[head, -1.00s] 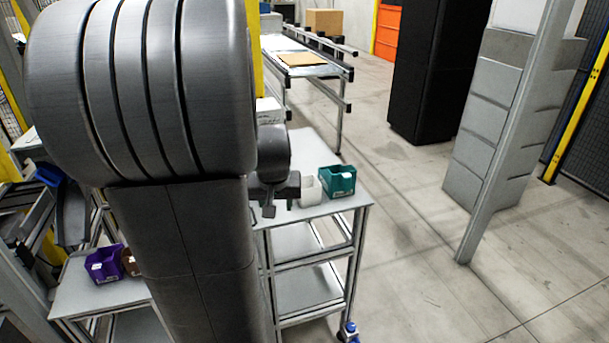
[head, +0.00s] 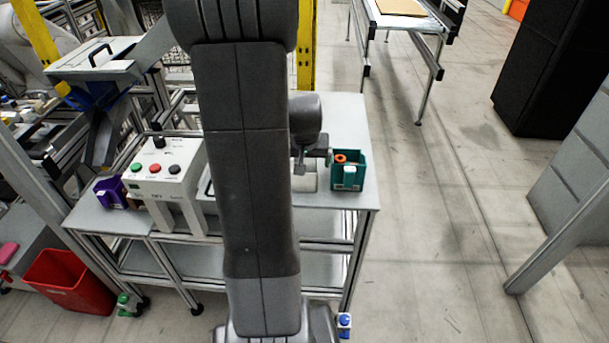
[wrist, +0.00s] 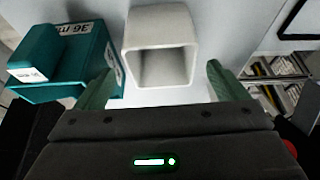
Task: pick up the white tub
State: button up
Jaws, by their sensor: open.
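The white tub (wrist: 161,45) shows in the upper middle of the wrist view, its square opening facing the camera. My gripper (wrist: 160,88) is open, with one green-grey finger on each side of the tub's near end. I see no contact between the fingers and the tub. In the head view the tub (head: 304,180) is partly hidden behind my arm and gripper (head: 302,168), on the cart top left of the teal bin.
The teal bin (head: 348,172) stands close right of the tub and holds an orange item; it also shows at left in the wrist view (wrist: 80,62). A control box (head: 165,172) with buttons and a purple bin (head: 110,192) stand further left. A red bin (head: 72,280) is on the floor.

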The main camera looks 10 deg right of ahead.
jog(key=shift+p+x, duration=0.45)
jog(key=shift+x, duration=1.95)
jog(key=shift+a, duration=0.15)
jog(key=shift+c, duration=0.2)
jog(key=c, duration=1)
